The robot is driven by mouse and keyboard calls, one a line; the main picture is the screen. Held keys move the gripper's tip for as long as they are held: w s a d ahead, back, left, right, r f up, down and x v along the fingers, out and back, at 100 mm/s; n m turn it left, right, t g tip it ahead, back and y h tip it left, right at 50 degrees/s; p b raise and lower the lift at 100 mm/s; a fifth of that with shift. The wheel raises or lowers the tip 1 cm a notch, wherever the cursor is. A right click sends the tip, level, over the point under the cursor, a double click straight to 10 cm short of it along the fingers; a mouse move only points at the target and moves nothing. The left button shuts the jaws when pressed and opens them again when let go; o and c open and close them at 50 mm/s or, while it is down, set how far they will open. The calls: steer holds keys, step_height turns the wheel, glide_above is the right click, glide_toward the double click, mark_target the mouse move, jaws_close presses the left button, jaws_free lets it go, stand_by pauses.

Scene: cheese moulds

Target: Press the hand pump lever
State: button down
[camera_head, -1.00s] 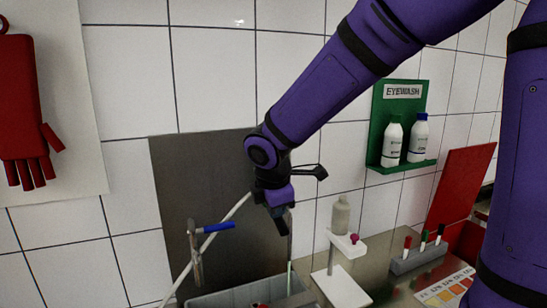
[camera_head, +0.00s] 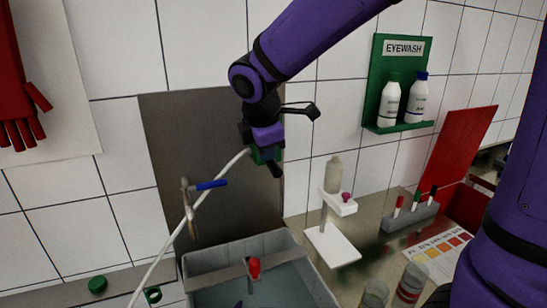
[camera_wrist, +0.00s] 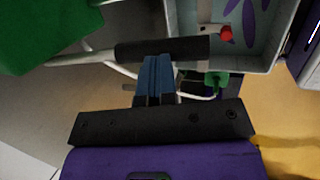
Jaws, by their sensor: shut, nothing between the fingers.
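A pale rod (camera_head: 205,198), apparently the pump lever, rises from the lower left of the head view to my gripper (camera_head: 266,155). In the wrist view its thick black grip (camera_wrist: 190,48) lies across the picture, with the rod (camera_wrist: 80,58) leaving to the left. My gripper (camera_wrist: 155,65) is shut and empty, its blue fingers reaching up to the near side of the grip. I cannot tell whether they touch it. My gripper partly hides the grip in the head view.
A grey basin (camera_head: 318,277) lies below, with a red knob (camera_head: 254,267) on its crossbar. A blue-handled tap (camera_head: 211,185) is left of my gripper. A white dispenser stand (camera_head: 333,243) and a marker rack (camera_head: 410,215) are on the right.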

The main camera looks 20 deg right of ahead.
steer(key=v, duration=0.9)
steer(key=shift+d, duration=0.2)
steer(key=shift+r, duration=0.1)
steer(key=w+r+g, duration=0.6)
steer(key=w+r, duration=0.4)
steer(key=r, duration=0.2)
steer(key=shift+n+g, duration=0.3)
steer(key=shift+n, duration=0.1)
steer(key=shift+f, duration=0.1)
